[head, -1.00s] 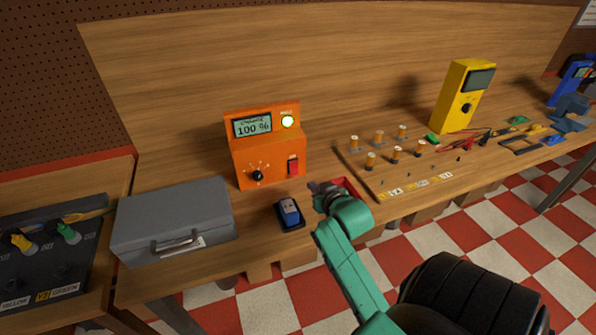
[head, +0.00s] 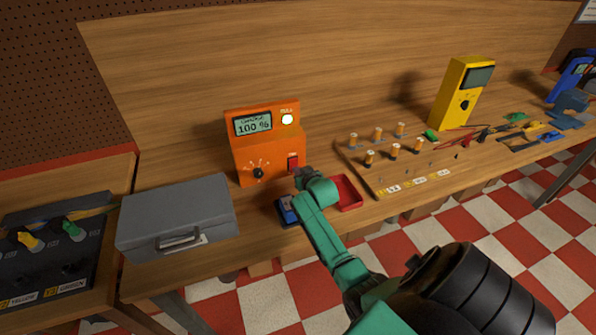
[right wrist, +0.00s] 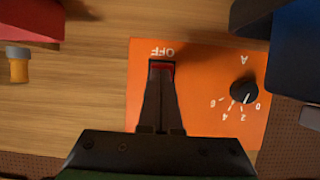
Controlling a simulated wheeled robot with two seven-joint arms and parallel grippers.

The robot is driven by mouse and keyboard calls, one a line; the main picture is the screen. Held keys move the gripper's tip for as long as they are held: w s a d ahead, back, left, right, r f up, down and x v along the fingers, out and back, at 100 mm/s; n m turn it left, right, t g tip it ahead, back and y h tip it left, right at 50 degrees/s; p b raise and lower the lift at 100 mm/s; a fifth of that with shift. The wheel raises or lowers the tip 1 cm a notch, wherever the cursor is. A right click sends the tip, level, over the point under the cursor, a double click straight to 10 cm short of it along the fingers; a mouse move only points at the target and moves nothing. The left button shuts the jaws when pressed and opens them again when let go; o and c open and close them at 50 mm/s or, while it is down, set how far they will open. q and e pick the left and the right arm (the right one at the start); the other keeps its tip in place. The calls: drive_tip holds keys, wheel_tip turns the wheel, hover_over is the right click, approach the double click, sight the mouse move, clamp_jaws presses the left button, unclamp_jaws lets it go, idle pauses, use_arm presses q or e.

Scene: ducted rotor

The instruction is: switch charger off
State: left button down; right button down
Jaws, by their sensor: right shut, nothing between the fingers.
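The orange charger (head: 268,150) stands on the wooden bench. Its display (head: 253,123) reads 100 % and its round lamp (head: 288,119) is lit pale green-white. A red switch (head: 293,162) is on the lower right of its front, and a black knob (head: 258,173) is to the left. My right gripper (head: 299,175) is shut and empty, right in front of the switch. In the right wrist view the fingertips (right wrist: 161,70) overlap the red switch (right wrist: 168,67), beside an "OFF" label. I cannot tell whether they touch it. My left gripper is out of view.
A blue battery (head: 286,212) sits left of my right forearm, and a red tray (head: 349,194) lies to its right. A grey case (head: 175,215) is at the left. A board with several posts (head: 395,150) and a yellow meter (head: 462,95) are farther right.

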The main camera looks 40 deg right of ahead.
drive_tip(key=shift+s, duration=0.1)
drive_tip(key=f+b, duration=0.1)
drive_tip(key=b, duration=0.1)
drive_tip(key=shift+f+t+b, duration=0.1)
drive_tip(key=shift+t+b, duration=0.2)
drive_tip(key=shift+b, duration=0.05)
drive_tip(key=shift+w+r+p, duration=0.2)
drive_tip(key=shift+r+p, duration=0.2)
drive_tip(key=shift+r, duration=0.05)
drive_tip(key=shift+r+p, duration=0.9)
drive_tip(key=shift+r, duration=0.05)
